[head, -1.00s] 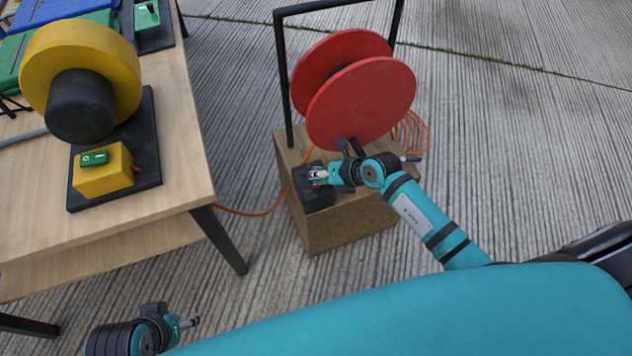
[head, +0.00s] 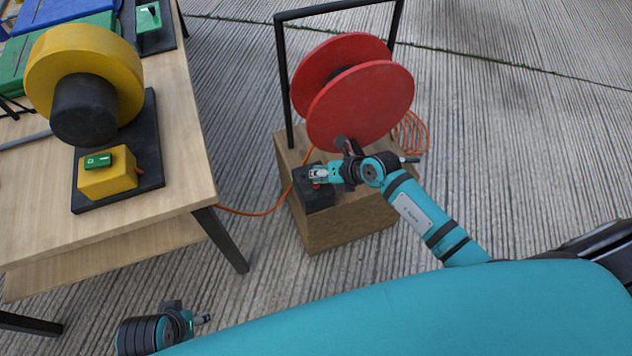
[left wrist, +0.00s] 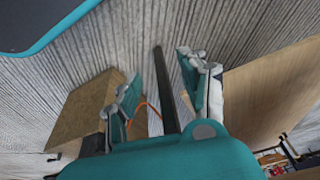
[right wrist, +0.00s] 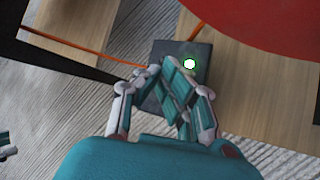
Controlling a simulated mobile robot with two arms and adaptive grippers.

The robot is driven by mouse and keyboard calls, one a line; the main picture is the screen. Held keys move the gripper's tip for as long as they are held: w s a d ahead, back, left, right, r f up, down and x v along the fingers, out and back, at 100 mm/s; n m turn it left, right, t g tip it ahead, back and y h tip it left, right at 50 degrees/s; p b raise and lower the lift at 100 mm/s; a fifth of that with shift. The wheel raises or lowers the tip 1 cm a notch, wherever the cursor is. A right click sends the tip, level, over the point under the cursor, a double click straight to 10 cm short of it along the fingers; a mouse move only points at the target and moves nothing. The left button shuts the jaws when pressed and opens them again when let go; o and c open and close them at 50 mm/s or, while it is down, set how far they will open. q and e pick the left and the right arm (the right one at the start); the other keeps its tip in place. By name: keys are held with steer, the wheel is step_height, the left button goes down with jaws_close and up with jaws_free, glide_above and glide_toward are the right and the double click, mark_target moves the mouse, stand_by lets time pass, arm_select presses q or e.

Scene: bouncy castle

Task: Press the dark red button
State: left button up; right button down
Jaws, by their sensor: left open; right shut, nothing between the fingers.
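A black box (head: 312,190) sits on the wooden block below a red reel. A small reddish-orange spot (head: 316,185) shows on it beside my right gripper and may be the dark red button; I cannot tell for sure. My right gripper (head: 318,174) is shut and empty over the box. In the right wrist view the shut fingers (right wrist: 166,76) cover part of the black box (right wrist: 205,52), and a round white-green light (right wrist: 190,63) shows by their tips. I cannot tell whether they touch it. My left gripper (head: 203,319) is open and empty, low at the left (left wrist: 163,70).
The red reel (head: 362,105) stands in a black frame (head: 283,80) on the wooden block (head: 350,232). An orange cable (head: 255,213) runs to the left. The table (head: 178,120) holds a yellow wheel (head: 120,75) and a yellow box (head: 108,180) with a green switch (head: 98,161).

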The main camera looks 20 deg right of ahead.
steer(key=shift+r, duration=0.2)
arm_select(q)
step_height(320, 180, down, 2)
steer(key=shift+d+f, duration=0.1)
steer(key=shift+f, duration=0.05)
arm_select(e)
steer(key=shift+r, duration=0.1)
steer(key=shift+r+p, duration=0.45)
steer(key=shift+p, duration=0.3)
steer(key=shift+r+p, duration=0.65)
steer(key=shift+p, duration=0.1)
steer(key=shift+r+p, duration=0.45)
steer(key=shift+p, duration=0.05)
steer(key=shift+r+p, duration=0.6)
arm_select(q)
steer(key=s+f, duration=0.3)
steer(key=f, duration=0.5)
steer(key=s+a+f+g, duration=0.1)
steer(key=s+f, duration=0.3)
steer(key=f, duration=0.4)
steer(key=shift+s+f+p, duration=0.2)
steer(key=shift+s+p, duration=0.05)
steer(key=shift+p, duration=0.05)
arm_select(e)
steer(key=shift+r, duration=0.25)
